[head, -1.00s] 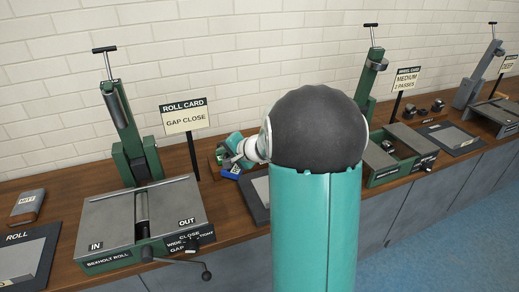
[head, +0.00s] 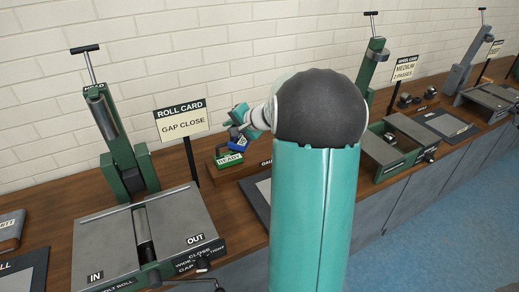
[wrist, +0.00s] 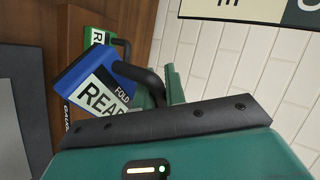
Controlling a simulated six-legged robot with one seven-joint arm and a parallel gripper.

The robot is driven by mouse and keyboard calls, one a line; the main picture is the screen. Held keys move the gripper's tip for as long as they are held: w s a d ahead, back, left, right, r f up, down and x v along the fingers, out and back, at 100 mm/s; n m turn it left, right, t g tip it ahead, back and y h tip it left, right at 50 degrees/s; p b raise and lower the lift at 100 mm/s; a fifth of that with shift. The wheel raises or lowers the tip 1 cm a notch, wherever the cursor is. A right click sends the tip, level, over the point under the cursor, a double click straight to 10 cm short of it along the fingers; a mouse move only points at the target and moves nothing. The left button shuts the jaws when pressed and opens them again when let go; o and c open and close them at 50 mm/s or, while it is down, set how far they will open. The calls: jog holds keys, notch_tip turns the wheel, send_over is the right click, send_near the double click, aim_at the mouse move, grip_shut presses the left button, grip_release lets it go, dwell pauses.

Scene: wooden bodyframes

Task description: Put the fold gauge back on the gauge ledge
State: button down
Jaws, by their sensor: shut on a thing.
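The blue fold gauge (wrist: 85,82), with a white label reading FOLD and READ, fills the left middle of the wrist view. My gripper (wrist: 160,88) is shut on its dark curved handle. In the head view, the fold gauge (head: 237,144) hangs below my gripper (head: 239,116), over the wooden gauge ledge (head: 252,168) at the back of the bench. The ledge (wrist: 70,28) also shows in the wrist view, with its front label partly hidden behind the fold gauge. I cannot tell how large the gap between gauge and ledge is.
A green gauge (head: 229,160) labelled READY, with a dark handle, stands on the ledge close to the fold gauge. The ROLL CARD sign (head: 182,119) stands just left of it. The roll machine (head: 145,240) is front left. A grey mat (head: 262,188) lies before the ledge.

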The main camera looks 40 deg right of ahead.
jog(key=shift+s+d+r, duration=0.15)
jog(key=shift+d, duration=0.15)
jog(key=shift+w+d+f, duration=0.5)
jog(key=shift+d+f, duration=1.65)
jog(key=shift+d, duration=0.1)
jog(key=shift+w+d+f, duration=0.5)
jog(key=shift+d+f, duration=1.7)
jog(key=shift+d, duration=0.1)
jog(key=shift+w+d+f, duration=0.5)
jog(key=shift+d+f, duration=1.65)
jog(key=shift+d, duration=0.1)
jog(key=shift+f, duration=0.1)
jog(key=c, duration=1.5)
grip_release()
jog(key=shift+o, duration=0.2)
